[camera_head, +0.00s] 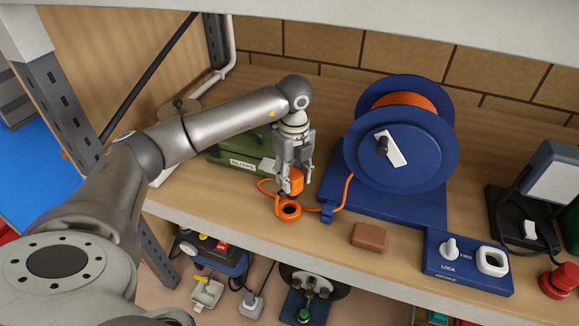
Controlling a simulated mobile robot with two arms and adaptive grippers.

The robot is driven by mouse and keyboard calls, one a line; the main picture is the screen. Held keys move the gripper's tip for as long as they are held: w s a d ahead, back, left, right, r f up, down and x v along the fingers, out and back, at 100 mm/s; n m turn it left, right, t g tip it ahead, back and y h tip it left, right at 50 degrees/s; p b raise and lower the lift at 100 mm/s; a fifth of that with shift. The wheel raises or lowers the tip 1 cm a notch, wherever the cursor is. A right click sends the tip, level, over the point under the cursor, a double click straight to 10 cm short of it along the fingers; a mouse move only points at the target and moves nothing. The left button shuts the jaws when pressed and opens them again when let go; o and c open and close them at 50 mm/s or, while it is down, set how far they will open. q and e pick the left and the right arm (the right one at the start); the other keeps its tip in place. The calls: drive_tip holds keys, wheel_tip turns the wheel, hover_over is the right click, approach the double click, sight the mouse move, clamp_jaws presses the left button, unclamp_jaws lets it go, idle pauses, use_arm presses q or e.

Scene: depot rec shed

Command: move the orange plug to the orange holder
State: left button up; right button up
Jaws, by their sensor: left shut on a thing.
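My left gripper (293,181) points down over the wooden bench and is shut on the orange plug (297,181). The fingers hide part of the plug. An orange ring-shaped holder (279,209) with a dark round opening sits near the bench's front edge, just below the plug. The plug's lower end looks close above the ring's back side; I cannot tell whether they touch. An orange cable (348,190) runs from the blue reel (424,162) towards the holder, and a bit of orange cable shows left of the gripper. My right gripper is not in view.
A green case (226,156) stands behind my left gripper. A brown block (369,236) lies right of the holder. A blue panel (470,275) with a white knob and white ring is at the front right, near a red knob (558,281). A lower shelf holds several devices.

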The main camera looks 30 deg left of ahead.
use_arm(q)
drive_tip(key=n, duration=0.1)
drive_tip(key=a+n, duration=0.1)
drive_tip(key=shift+w+r+n, duration=0.1)
drive_tip(key=shift+n, duration=0.3)
drive_tip(key=shift+a+n, duration=0.15)
drive_tip(key=shift+n, duration=0.25)
drive_tip(key=shift+f+b, duration=1.15)
drive_tip(key=shift+f, duration=0.8)
drive_tip(key=shift+f+b, duration=0.45)
drive_tip(key=shift+f, duration=0.3)
drive_tip(key=shift+f+b, duration=0.45)
drive_tip(key=shift+f, duration=0.15)
drive_tip(key=shift+f+b, duration=0.65)
drive_tip(key=shift+f, duration=0.25)
drive_tip(key=o, duration=1.1)
drive_tip(key=shift+r, duration=0.1)
